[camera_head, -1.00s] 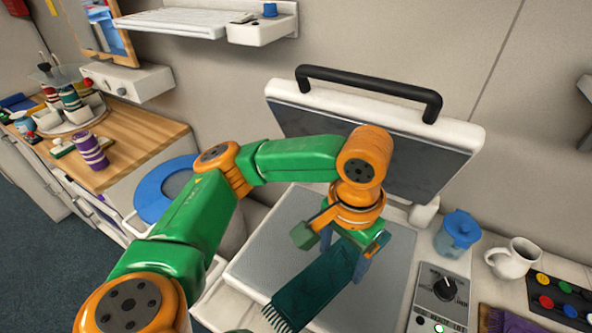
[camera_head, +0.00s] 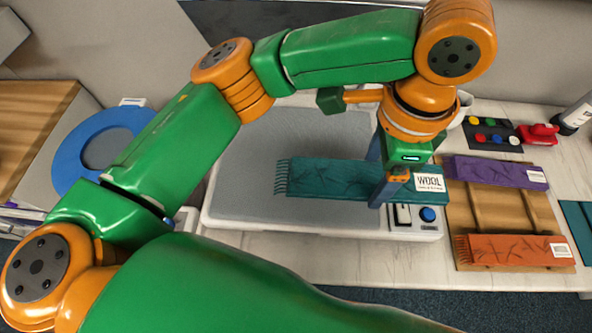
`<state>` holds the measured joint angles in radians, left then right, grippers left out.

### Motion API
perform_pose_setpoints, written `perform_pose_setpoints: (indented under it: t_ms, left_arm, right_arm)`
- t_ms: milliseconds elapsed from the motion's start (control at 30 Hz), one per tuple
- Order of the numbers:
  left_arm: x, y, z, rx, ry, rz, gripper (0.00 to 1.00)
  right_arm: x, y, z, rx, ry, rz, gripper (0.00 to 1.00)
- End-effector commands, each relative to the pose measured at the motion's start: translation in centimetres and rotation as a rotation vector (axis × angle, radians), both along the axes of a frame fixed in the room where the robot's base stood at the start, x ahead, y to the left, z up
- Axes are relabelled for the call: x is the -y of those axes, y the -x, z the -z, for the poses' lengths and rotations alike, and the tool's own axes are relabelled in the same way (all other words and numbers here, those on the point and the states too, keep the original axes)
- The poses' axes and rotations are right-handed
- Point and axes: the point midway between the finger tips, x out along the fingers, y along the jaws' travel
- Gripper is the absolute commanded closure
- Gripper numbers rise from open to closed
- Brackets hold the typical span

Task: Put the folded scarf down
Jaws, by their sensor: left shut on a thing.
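The folded teal scarf (camera_head: 325,178) has a fringed left end and a white WOOL label near its right end. My left gripper (camera_head: 379,180) is shut on it, right of its middle, with one finger on each long side. The scarf lies level over the right part of the grey press plate (camera_head: 245,170), and its label end reaches past the plate's right edge. I cannot tell how high it is above the plate. My right gripper is not in view.
A wooden rack (camera_head: 500,223) at right carries a purple scarf (camera_head: 495,171) at the back and an orange scarf (camera_head: 515,250) in front, with bare slats between. Another teal piece (camera_head: 580,222) lies at the right edge. A blue round lid (camera_head: 75,150) is at left.

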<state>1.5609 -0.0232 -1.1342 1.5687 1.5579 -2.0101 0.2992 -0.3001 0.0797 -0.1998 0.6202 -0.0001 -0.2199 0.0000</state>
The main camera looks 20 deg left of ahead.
Motion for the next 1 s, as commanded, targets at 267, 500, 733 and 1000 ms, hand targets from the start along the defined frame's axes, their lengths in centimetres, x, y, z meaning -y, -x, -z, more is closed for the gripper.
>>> perform_pose_setpoints:
  t_ms: [267, 500, 733, 1000]
  left_arm:
    - [-8.1, -2.6, 3.5, -0.005, -0.003, -0.001, 0.8]
    - [-11.7, -3.9, 8.3, -0.003, -0.002, 0.004, 0.8]
    - [-12.8, -4.2, 12.0, -0.004, -0.003, 0.007, 0.8]
    - [-12.7, -4.3, 12.8, 0.001, -0.001, 0.008, 0.8]
  right_arm:
    - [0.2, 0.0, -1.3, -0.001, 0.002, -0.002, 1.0]
    - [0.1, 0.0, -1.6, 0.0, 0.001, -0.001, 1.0]
    - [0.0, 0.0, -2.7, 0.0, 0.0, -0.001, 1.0]
    - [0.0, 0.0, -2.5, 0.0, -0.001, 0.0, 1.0]
